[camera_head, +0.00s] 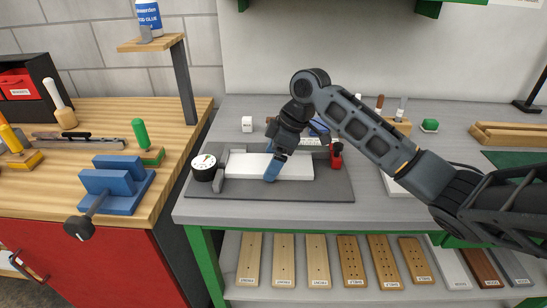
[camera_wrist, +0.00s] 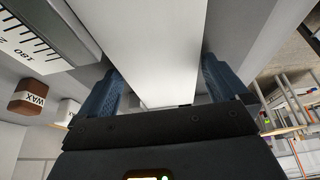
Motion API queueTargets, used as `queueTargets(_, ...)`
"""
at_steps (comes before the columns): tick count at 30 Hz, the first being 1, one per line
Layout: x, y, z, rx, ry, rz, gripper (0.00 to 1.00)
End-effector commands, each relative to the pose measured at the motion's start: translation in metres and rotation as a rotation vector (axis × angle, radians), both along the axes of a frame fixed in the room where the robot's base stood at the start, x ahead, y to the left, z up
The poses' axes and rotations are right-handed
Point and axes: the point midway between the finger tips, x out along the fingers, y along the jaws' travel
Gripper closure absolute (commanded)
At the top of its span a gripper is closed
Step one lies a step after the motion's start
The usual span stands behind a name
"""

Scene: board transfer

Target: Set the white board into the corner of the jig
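The white board (camera_head: 300,168) lies roughly level over the dark grey base plate of the jig (camera_head: 335,188). Its left end is close to a grey upright stop (camera_head: 221,172); I cannot tell whether they touch. My gripper (camera_head: 273,166) reaches down over the board's middle, with a blue finger at its front edge. In the wrist view, the board (camera_wrist: 158,45) runs between both blue fingers of my gripper (camera_wrist: 163,88), which appear against its two long edges. Whether the board rests on the plate is unclear. My gripper and arm hide part of its back edge.
A round dial gauge (camera_head: 203,166) stands at the jig's left, and a red clamp (camera_head: 336,154) at its right. A white block (camera_head: 247,124) stands behind. A blue vise (camera_head: 115,184) is on the wooden bench left. The grey table front is clear.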

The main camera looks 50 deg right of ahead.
Motion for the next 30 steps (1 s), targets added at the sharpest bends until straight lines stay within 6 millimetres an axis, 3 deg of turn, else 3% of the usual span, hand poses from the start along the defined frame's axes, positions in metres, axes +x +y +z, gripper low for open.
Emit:
queueTargets(8,-0.003,-0.003,0.01,0.0,0.0,-0.001,0.0)
queueTargets(21,-0.022,-0.018,0.067,0.0,-0.001,0.0,0.0)
queueTargets(30,-0.024,-0.019,0.072,0.0,0.001,-0.001,0.0)
